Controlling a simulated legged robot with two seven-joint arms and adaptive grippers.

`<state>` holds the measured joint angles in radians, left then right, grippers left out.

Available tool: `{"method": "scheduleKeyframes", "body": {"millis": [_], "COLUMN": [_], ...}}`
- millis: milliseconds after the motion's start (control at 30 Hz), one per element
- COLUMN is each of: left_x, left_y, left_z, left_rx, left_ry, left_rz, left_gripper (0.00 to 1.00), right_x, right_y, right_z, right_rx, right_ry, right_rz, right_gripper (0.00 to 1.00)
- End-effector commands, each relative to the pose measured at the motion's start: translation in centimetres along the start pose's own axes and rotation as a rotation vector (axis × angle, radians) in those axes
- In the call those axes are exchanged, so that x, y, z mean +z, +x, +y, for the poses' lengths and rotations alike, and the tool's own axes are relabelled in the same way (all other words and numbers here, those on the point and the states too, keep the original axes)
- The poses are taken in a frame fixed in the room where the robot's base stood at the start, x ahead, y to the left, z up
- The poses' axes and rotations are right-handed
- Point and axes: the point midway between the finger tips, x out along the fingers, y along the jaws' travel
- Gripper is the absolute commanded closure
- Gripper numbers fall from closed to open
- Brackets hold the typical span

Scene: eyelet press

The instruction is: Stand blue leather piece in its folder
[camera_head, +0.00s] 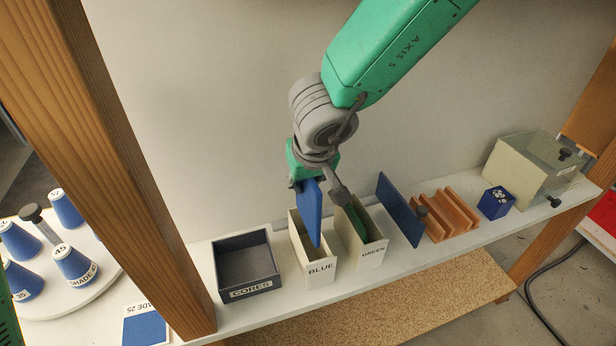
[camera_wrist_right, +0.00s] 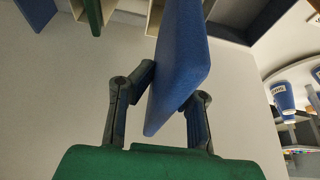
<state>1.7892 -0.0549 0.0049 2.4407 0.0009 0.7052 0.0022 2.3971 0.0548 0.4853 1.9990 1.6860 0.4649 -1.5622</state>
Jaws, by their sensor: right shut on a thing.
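The blue leather piece (camera_head: 311,212) is held upright by my right gripper (camera_head: 315,184), which is shut on it. The wrist view shows the piece (camera_wrist_right: 180,70) between the two fingers (camera_wrist_right: 158,110). In the head view its lower end overlaps the mouth of the folder labelled BLUE (camera_head: 320,270). I cannot tell whether that end is inside the folder or just above it. The folder is a cream, open-topped box on the shelf. My left gripper is not seen in either view.
Beside it stands the GREEN folder (camera_head: 370,255) with a green piece (camera_head: 355,222) inside. A dark CORES tray (camera_head: 248,286) is left. Wooden posts flank the shelf.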

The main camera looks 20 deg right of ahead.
Motion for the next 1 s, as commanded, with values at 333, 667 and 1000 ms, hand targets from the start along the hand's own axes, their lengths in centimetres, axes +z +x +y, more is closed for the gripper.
{"method": "scheduleKeyframes", "body": {"millis": [333,667,1000], "left_x": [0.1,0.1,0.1], "left_y": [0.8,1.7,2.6], "left_z": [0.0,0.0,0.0], "left_rx": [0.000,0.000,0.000], "left_ry": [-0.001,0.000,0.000], "left_rz": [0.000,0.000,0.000], "left_gripper": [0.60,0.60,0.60], "right_x": [0.7,1.3,2.0], "right_y": [1.9,3.3,4.9], "right_z": [0.4,0.1,0.1], "right_rx": [-0.003,-0.001,-0.001], "right_ry": [0.001,0.000,0.001], "right_rz": [-0.001,0.000,0.000], "right_gripper": [1.00,1.00,1.00]}}
